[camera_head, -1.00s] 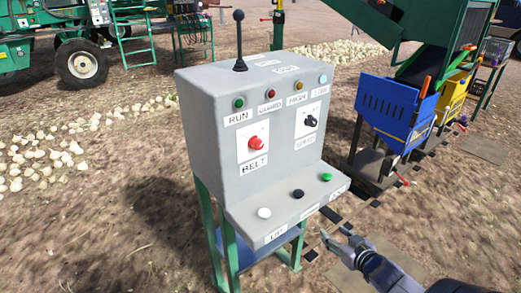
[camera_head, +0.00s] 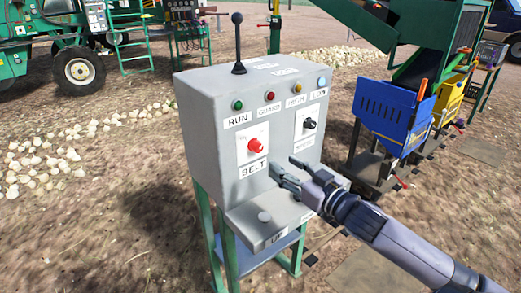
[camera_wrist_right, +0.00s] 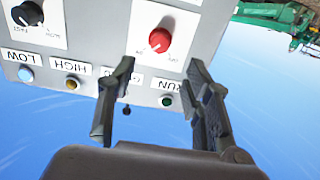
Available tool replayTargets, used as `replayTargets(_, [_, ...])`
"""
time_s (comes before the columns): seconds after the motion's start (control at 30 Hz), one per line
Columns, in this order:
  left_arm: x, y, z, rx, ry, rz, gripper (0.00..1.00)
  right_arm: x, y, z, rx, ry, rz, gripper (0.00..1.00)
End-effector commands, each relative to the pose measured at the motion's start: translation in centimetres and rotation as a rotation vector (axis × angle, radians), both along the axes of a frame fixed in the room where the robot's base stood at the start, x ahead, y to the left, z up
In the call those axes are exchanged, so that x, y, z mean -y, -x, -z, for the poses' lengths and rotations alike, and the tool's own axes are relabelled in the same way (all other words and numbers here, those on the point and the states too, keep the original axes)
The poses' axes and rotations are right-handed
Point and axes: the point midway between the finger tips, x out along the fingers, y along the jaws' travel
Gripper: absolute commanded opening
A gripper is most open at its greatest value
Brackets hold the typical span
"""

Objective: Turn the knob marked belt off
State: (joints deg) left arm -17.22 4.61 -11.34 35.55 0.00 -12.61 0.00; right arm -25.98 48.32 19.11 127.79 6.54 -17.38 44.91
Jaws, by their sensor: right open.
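The red belt knob (camera_head: 255,146) sits on a white plate on the front of the grey control box, above the label BELT (camera_head: 254,169). In the right wrist view the red knob (camera_wrist_right: 160,40) shows upside down, above and between the fingers. My right gripper (camera_head: 284,170) is open and empty, in front of the panel, just right of and below the knob. In the right wrist view its two fingers (camera_wrist_right: 157,82) are spread apart, and no contact with the knob shows. My left gripper is not in view.
A black knob (camera_head: 309,123) is on the panel's right. Above are the RUN, GUARD, HIGH and LOW lights. A black lever (camera_head: 238,45) stands on top. My right arm covers part of the lower button ledge (camera_head: 250,228). Blue (camera_head: 390,115) and yellow bins stand at right.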

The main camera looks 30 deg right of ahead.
Motion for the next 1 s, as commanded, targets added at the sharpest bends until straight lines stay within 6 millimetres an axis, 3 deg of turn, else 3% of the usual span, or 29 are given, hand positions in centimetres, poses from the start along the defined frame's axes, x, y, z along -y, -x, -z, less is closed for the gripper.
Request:
replayTargets(0.6, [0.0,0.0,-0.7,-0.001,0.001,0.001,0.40,-0.6,-8.9,-0.2,0.001,0.000,0.002,0.46])
replayTargets(1.0, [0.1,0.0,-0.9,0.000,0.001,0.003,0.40,-0.8,-10.8,0.1,-0.002,0.001,0.001,0.46])
